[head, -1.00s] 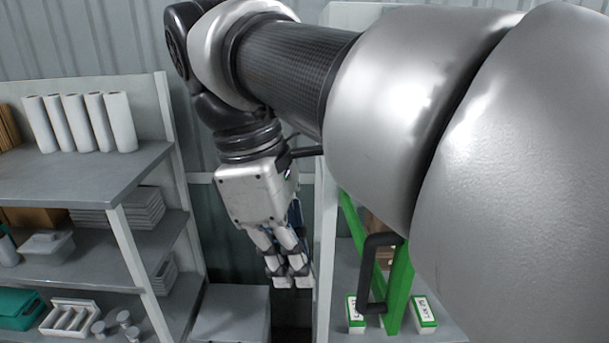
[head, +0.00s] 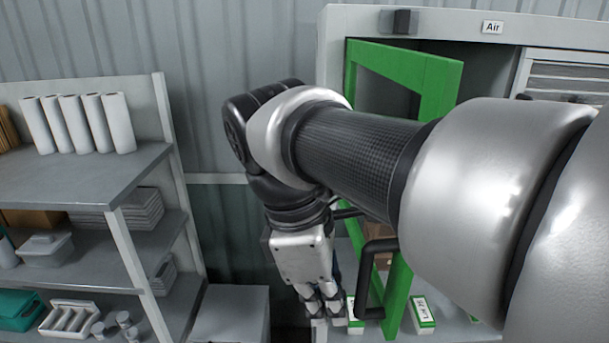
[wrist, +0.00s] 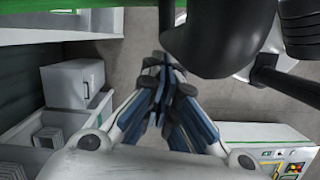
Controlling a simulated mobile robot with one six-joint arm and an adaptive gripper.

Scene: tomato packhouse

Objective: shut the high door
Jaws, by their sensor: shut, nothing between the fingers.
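The high door is a green-framed door (head: 438,84) on a grey cabinet (head: 345,20), standing open and swung outward. Its black handle (head: 368,282) is on the lower part of the frame, nearest me. My gripper (head: 334,322) points down with its fingers together and empty, left of the handle and low in front of the cabinet's left side. In the wrist view my gripper (wrist: 163,90) shows closed fingers over the floor. I cannot tell whether it touches anything.
White and green boxes (head: 423,315) lie inside the cabinet. A shelf unit (head: 85,185) with white rolls (head: 83,124) and trays stands at left. A grey box (head: 232,312) is on the floor between. A shuttered section (head: 563,78) is at the cabinet's right.

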